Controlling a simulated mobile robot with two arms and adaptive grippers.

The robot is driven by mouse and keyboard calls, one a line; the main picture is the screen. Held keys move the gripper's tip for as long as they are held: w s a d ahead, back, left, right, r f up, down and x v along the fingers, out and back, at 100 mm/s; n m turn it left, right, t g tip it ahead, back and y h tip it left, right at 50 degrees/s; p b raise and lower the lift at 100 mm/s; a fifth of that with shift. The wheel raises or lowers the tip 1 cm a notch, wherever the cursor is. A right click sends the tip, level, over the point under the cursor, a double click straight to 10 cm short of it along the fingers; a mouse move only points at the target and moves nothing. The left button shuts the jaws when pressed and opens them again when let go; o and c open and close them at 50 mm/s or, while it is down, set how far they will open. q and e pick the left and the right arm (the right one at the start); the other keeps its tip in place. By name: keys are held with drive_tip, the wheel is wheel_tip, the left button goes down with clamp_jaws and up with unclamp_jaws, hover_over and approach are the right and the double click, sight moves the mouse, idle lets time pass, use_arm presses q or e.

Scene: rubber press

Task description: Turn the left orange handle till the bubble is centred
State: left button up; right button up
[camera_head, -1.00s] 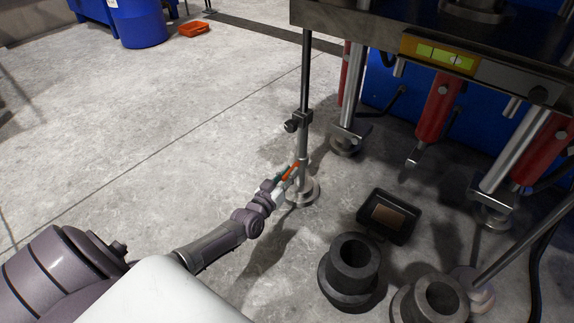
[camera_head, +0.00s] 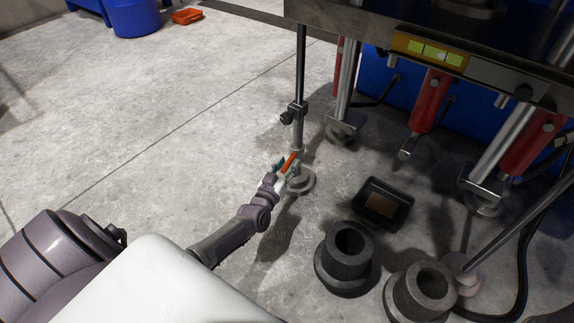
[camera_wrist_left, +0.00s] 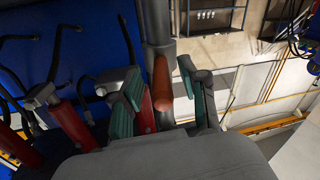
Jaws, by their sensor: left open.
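The left orange handle (camera_head: 289,161) sticks out from the lower part of the left threaded leg (camera_head: 299,135), just above its round foot (camera_head: 299,181). My left gripper (camera_head: 281,174) is at the handle, low over the floor. In the left wrist view, the orange handle (camera_wrist_left: 162,82) stands between the two green-padded fingers (camera_wrist_left: 160,95). The fingers are apart, with a gap visible on the right side. The yellow level (camera_head: 430,51) sits on the press's top edge; its pale bubble appears right of the middle of the green vial. My right gripper is out of view.
Dark flanged cylinders (camera_head: 347,258) and a black tray (camera_head: 383,203) stand on the floor right of the leg. Red cylinders (camera_head: 430,100) hang under the press.

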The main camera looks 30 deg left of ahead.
use_arm(q)
drive_tip(key=shift+s, duration=0.1)
drive_tip(key=s+d, duration=0.1)
drive_tip(key=s, duration=1)
drive_tip(key=shift+s+d, duration=0.3)
drive_tip(key=shift+s, duration=0.05)
